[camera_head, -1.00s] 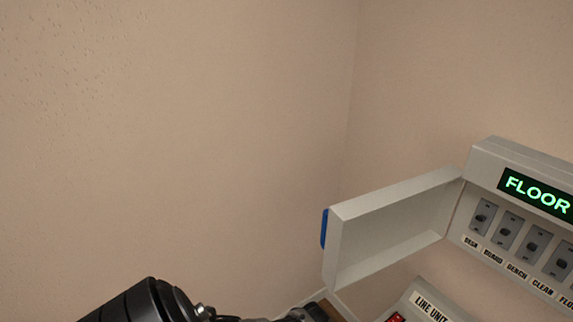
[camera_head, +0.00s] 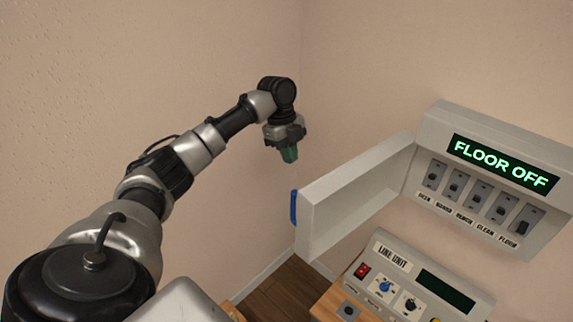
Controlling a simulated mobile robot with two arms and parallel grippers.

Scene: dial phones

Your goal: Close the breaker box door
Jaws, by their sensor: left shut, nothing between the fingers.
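The breaker box (camera_head: 473,224) is on the wall at the right, with a lit display reading "FLOOR OFF" and a row of labelled switches. Its door (camera_head: 345,207) stands open, swung out to the left, with a blue handle (camera_head: 293,207) on its outer edge. My left gripper (camera_head: 290,155) is to the left of the door and higher in the picture, apart from it, pointing down. Its greenish fingers are shut with nothing held. My right gripper is not in view.
A line unit (camera_head: 415,285) with knobs, a red switch and a dark screen sits on a wooden table (camera_head: 328,306) below the box. A wall corner lies behind my left gripper. Wooden floor (camera_head: 284,284) shows left of the table.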

